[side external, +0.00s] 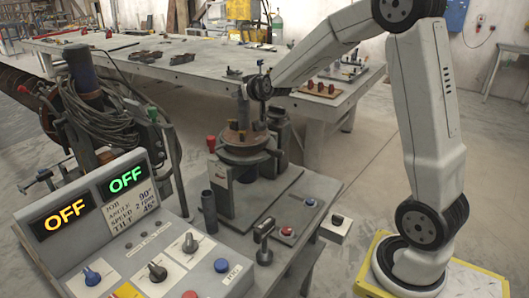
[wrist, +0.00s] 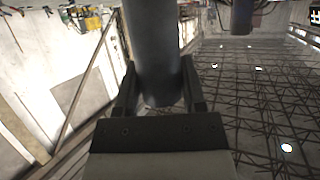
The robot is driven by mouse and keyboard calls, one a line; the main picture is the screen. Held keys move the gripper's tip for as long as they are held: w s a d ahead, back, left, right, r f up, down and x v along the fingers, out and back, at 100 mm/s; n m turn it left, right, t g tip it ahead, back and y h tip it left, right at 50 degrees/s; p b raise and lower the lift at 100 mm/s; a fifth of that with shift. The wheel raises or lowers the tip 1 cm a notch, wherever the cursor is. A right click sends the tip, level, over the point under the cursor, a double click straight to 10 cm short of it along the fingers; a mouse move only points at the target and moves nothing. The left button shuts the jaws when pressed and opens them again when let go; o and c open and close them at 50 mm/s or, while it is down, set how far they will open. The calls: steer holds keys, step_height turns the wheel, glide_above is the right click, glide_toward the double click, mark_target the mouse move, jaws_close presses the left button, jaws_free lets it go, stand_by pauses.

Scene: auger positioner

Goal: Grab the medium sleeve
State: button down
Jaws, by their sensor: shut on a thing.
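In the wrist view, a smooth dark grey cylinder, the sleeve (wrist: 153,50), stands between the two fingers of my gripper (wrist: 153,92). The fingers are shut on it, one on each side, and its round end shows just in front of the gripper body. In the side view my gripper (side external: 248,93) is small, above the round positioner table (side external: 245,156). A grey upright piece there looks like the held sleeve (side external: 243,112). It is close to a rusty brown part on the table; I cannot tell whether they touch.
A dark tube (side external: 208,212) stands on the bench left of the positioner. The control panel (side external: 130,215) at front left shows OFF on both displays. A large table (side external: 180,72) with small parts is behind. In the wrist view another dark cylinder (wrist: 242,15) shows at the top.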

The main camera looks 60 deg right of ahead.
steer(key=shift+r, duration=3.95)
